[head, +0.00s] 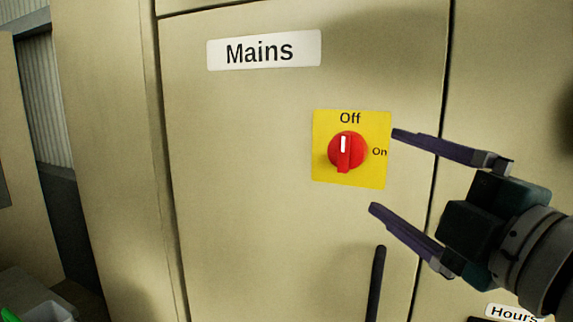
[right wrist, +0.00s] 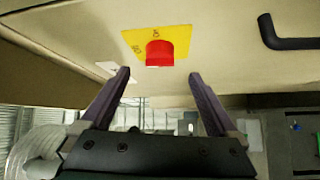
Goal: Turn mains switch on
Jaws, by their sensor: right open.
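The mains switch (head: 346,150) is a round red knob with a white mark on a yellow plate (head: 325,172). The plate reads "Off" at the top and "On" at the right, and the white mark points up at "Off". My right gripper (head: 382,172) is open and empty to the right of the knob, its fingertips apart from it, one higher and one lower. In the right wrist view the red knob (right wrist: 159,53) lies ahead, between and beyond the two open fingers (right wrist: 158,76). My left gripper is not in view.
The beige cabinet door (head: 240,180) bears a white "Mains" label (head: 264,50). A dark door handle (head: 375,283) stands out below the switch; it also shows in the right wrist view (right wrist: 290,42). A partly hidden "Hours" label (head: 512,313) is at lower right.

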